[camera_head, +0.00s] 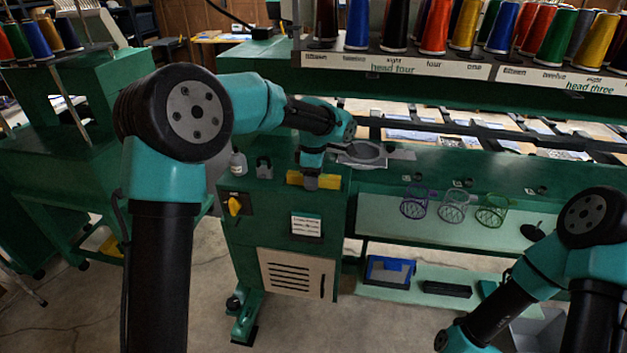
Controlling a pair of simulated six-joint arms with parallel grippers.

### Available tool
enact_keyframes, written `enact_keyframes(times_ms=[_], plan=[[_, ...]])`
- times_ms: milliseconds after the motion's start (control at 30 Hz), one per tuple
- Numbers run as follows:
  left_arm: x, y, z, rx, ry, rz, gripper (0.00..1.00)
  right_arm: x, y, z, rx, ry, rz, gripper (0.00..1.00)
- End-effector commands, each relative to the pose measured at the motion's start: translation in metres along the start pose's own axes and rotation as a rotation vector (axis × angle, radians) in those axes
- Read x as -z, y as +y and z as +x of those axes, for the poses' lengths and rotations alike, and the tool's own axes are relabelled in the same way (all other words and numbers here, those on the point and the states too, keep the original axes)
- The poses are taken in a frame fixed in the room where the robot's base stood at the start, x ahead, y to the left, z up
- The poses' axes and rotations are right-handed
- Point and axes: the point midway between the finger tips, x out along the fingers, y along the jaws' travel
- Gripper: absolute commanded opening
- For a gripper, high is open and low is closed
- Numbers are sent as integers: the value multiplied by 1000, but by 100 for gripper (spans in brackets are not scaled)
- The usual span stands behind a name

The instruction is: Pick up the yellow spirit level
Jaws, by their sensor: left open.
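The yellow spirit level (328,183) lies on the green machine's ledge, above the front panel, with its long side running left to right. My left gripper (311,184) points down at it and covers its middle. The level's yellow ends show on both sides of the gripper. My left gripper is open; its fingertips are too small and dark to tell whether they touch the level. My right arm comes in at the lower right, far from the level, and its gripper is not in view.
A white bottle (238,163) and a grey padlock-shaped item (264,167) stand left of the level. Purple (414,204), grey and green wire baskets sit farther right. Thread cones (437,27) line the rack above.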

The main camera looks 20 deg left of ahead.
Motion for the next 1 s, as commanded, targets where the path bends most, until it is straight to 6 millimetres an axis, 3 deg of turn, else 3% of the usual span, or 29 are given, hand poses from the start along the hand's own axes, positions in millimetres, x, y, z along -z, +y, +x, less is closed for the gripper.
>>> enact_keyframes(times_ms=[267, 833, 1000], plan=[[0, 0, 0, 0, 0, 0, 57, 0, 0, 0, 0, 0, 0, 43], [0, 0, 0, 0, 0, 0, 4, 0, 0, 0, 0, 0, 0, 43], [0, 0, 0, 0, 0, 0, 0, 0, 0, 0, 0, 0, 0, 43]])
